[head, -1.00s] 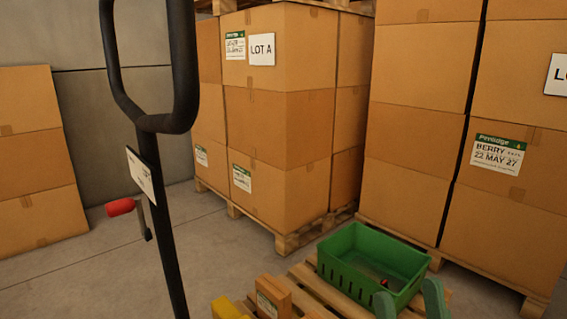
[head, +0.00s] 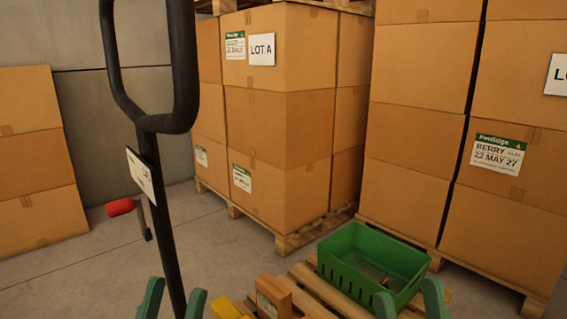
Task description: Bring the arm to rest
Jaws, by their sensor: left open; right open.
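My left gripper (head: 172,302) shows at the bottom edge of the head view, left of the middle. Its two green fingers stand apart, one on each side of the black handle post in the picture; whether they touch the post I cannot tell. My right gripper (head: 409,304) is at the bottom right, in front of the green crate (head: 345,272). Its two green fingers are apart with nothing seen between them. The arms behind both grippers are out of view.
The black handle (head: 150,122) rises at the left with a white tag. The crate, a small brown box (head: 273,296) and yellow items (head: 226,308) are on a wooden pallet (head: 312,287). Tall carton stacks (head: 281,130) stand behind.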

